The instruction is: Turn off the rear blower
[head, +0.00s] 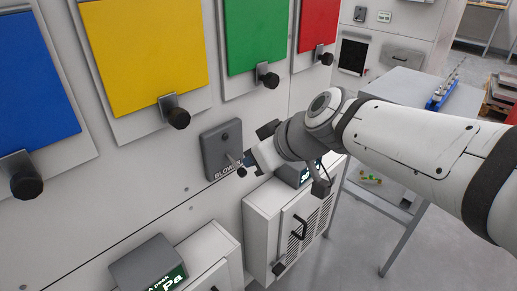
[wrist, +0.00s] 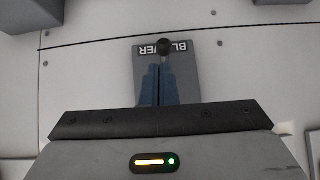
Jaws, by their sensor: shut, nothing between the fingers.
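The blower switch is a dark grey box (head: 222,143) on the white wall, lettered "BLOWER" at its lower edge. A thin lever sticks out of it and ends in a black knob (head: 242,172), pointing downward in the head view. My gripper (head: 250,158) is beside the box's right side, close to the lever. In the wrist view its blue fingers (wrist: 158,84) are shut together with nothing between them. The black knob (wrist: 165,46) shows right at the fingertips, over the upside-down lettering of the box (wrist: 188,70). I cannot tell whether the fingers touch the lever.
Blue (head: 35,85), yellow (head: 145,50), green (head: 256,35) and red (head: 318,22) panels with black knobs line the wall above. A white cabinet (head: 262,235) with a vented door stands below right. A grey display box (head: 150,262) is at lower left. A grey table (head: 405,85) stands right.

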